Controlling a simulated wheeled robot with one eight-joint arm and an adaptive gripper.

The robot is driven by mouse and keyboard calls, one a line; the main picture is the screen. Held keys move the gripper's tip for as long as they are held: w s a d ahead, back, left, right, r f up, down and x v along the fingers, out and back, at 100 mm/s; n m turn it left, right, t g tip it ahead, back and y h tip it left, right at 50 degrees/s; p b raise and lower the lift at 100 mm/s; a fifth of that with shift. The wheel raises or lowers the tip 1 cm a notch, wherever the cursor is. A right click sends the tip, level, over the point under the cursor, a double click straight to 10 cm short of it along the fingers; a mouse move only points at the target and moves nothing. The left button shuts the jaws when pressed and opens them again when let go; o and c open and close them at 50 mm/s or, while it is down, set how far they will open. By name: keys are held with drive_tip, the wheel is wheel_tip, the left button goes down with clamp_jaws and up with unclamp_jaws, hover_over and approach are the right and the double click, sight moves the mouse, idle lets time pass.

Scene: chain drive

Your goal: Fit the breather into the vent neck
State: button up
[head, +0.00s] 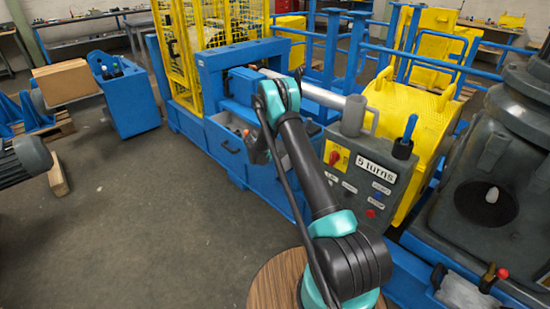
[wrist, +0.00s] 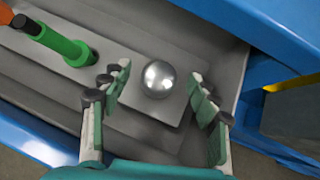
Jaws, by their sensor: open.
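A shiny silver round-topped piece (wrist: 158,79), which looks like the breather, sits on a light grey plate (wrist: 140,102) in an open drawer (wrist: 60,110). My gripper (wrist: 158,92) is open, with one finger on each side of the round piece and gaps between. In the head view my gripper (head: 258,148) is over the open drawer (head: 228,140) of the blue bench; the piece is hidden there. I cannot tell for sure which part is the vent neck. The large dark grey housing (head: 520,120) at the right has a dark round recess with a pale knob (head: 492,195).
A grey control box (head: 365,180) marked "5 turns" stands right of my arm. Floor (head: 130,230) at left is clear.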

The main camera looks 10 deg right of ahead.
drive_tip(key=c, duration=1.3)
drive_tip(key=shift+r, duration=0.15)
